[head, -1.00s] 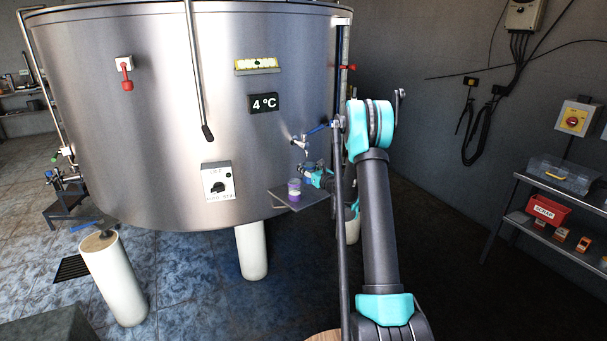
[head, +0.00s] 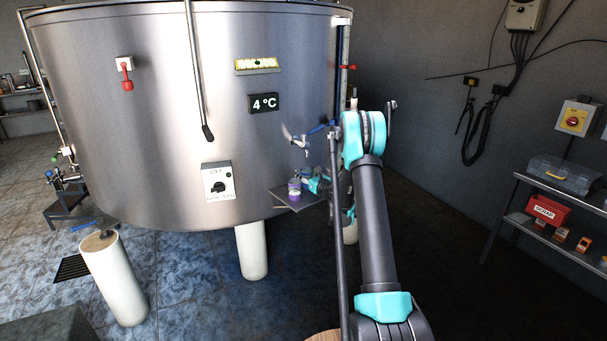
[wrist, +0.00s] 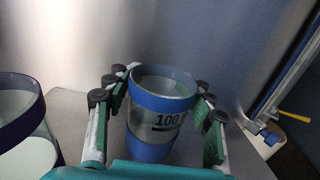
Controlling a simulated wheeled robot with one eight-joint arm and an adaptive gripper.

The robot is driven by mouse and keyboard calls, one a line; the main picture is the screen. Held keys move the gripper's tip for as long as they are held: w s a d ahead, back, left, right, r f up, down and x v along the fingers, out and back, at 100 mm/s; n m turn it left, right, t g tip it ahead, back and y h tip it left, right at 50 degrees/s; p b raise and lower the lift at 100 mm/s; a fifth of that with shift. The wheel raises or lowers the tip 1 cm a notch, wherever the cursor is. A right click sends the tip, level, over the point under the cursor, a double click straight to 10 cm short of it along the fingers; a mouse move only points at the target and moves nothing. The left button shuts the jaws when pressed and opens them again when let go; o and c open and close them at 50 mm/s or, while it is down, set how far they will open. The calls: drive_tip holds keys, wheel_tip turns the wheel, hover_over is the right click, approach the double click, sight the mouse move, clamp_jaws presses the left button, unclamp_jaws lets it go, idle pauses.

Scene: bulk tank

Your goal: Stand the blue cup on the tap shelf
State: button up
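The blue cup (wrist: 160,102) is a pale cup with blue bands and a "100" mark. In the wrist view it looks upright between the fingers of my gripper (wrist: 160,86), which appear shut on its sides. The palm hides its base, so I cannot tell whether it touches the shelf. The tap shelf (head: 283,200) is a small grey plate on the tank's front, below the tap (head: 302,141). My gripper (head: 316,186) is at the shelf's right side in the head view, where the blue cup is mostly hidden.
A purple cup (head: 294,188) stands on the shelf; a dark-rimmed cup (wrist: 22,125) shows close at the left in the wrist view. The steel tank wall (wrist: 185,30) rises behind the blue cup. A yellow-handled valve (wrist: 294,116) is at the right.

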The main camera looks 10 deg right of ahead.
drive_tip(key=shift+o, duration=0.7)
drive_tip(key=shift+r, duration=0.15)
drive_tip(key=v, duration=1.2)
